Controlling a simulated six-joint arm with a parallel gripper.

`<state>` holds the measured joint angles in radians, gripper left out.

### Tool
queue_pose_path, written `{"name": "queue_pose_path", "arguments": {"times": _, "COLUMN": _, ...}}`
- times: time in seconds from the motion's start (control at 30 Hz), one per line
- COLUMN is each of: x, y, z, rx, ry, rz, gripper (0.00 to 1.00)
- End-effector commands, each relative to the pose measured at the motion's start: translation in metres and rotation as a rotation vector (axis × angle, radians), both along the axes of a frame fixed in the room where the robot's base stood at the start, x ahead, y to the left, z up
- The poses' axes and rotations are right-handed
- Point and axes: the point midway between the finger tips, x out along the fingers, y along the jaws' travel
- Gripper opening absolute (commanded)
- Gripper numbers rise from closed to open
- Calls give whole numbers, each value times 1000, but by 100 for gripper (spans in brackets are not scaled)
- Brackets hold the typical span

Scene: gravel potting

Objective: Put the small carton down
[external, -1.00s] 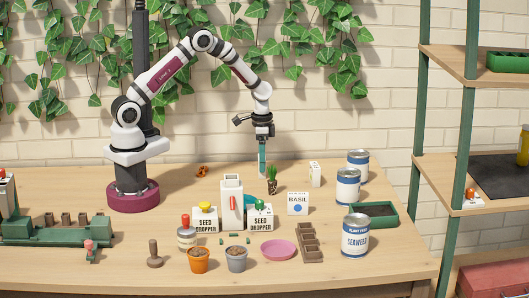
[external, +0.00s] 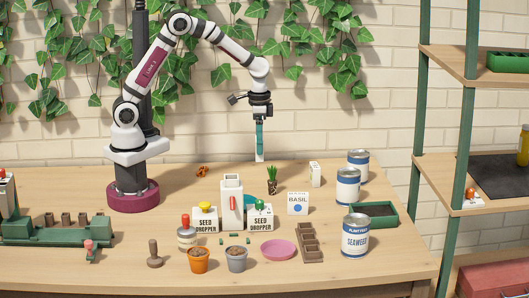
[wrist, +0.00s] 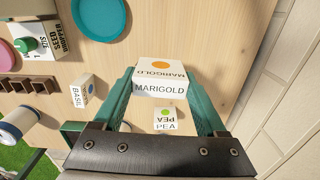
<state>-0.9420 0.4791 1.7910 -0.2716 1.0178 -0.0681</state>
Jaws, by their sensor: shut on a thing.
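My gripper (external: 260,145) is above the back of the table, pointing down. Its green fingers are shut on a small white carton (wrist: 160,88) labelled MARIGOLD, with an orange dot, in the wrist view. In the external view only a narrow white part of this carton (external: 260,157) shows at the fingertips. It looks clear of the table top. A white PEA carton (wrist: 165,118) with a green dot stands on the table beyond the fingers; it also shows at the back right in the external view (external: 316,174). A BASIL carton (external: 298,204) stands nearer the front.
A teal saucer (wrist: 98,18) lies near the seed droppers (external: 260,220). Cans (external: 348,188) and a green tray (external: 390,212) stand at right. The back left of the table is mostly clear.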

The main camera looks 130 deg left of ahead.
Motion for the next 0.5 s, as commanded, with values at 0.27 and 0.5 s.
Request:
{"name": "queue_pose_path", "arguments": {"times": 0.27, "x": 28, "y": -66, "z": 7, "rx": -1, "ry": 1, "rz": 15, "gripper": 20}}
{"name": "queue_pose_path", "arguments": {"times": 0.5, "x": 37, "y": -128, "z": -6, "rx": -3, "ry": 4, "rz": 45, "gripper": 20}}
